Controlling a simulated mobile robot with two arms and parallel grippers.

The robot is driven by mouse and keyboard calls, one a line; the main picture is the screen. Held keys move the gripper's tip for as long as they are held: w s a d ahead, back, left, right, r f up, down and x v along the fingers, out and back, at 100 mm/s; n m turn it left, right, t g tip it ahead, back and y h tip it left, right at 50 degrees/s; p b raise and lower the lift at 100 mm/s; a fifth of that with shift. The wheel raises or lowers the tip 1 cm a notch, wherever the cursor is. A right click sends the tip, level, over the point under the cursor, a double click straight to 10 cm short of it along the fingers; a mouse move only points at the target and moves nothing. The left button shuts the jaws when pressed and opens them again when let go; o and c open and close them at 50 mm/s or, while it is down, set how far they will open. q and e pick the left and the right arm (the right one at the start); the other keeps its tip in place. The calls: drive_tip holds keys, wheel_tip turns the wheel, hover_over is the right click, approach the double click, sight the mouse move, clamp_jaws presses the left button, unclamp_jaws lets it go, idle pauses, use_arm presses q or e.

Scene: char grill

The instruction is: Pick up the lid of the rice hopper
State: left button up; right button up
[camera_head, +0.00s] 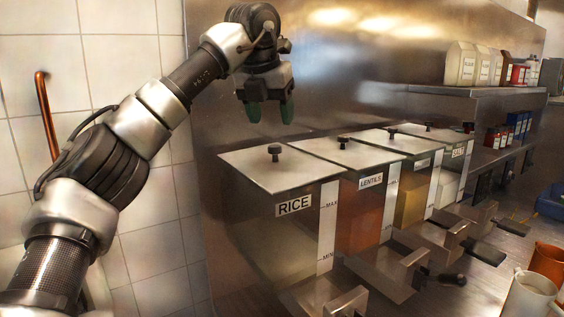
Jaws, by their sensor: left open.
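The rice hopper (262,238) is a clear-fronted bin labelled RICE, nearest in a row of hoppers. Its flat metal lid (255,160) lies closed on top, with a black knob (275,150) standing up near the middle. My left gripper (269,112) hangs above the lid with its green-tipped fingers pointing down. It is open and empty, apart from the knob, which shows just below the fingers in the picture. My right gripper is not in view.
Hoppers with similar knobbed lids, including the lentils hopper (362,215), stand close on the right. Metal dispensing trays (395,262) jut out in front. A shelf (455,92) with containers runs along the back wall. A tiled wall (100,60) is at left.

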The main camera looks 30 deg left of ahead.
sight(273, 147)
use_arm(q)
wheel_tip(273, 147, down, 2)
drive_tip(key=shift+a, duration=0.15)
drive_tip(key=shift+f, duration=0.25)
drive_tip(key=p+x, duration=0.1)
drive_tip(key=x, duration=0.3)
drive_tip(key=shift+f+p, duration=0.25)
drive_tip(key=shift+p, duration=0.15)
drive_tip(key=shift+w+a+f, duration=0.1)
drive_tip(key=shift+w+f, duration=0.05)
drive_tip(key=shift+f, duration=0.4)
drive_tip(key=shift+c, duration=1)
clamp_jaws()
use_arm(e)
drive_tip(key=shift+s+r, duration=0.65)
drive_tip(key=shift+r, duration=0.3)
use_arm(q)
drive_tip(key=shift+r, duration=0.1)
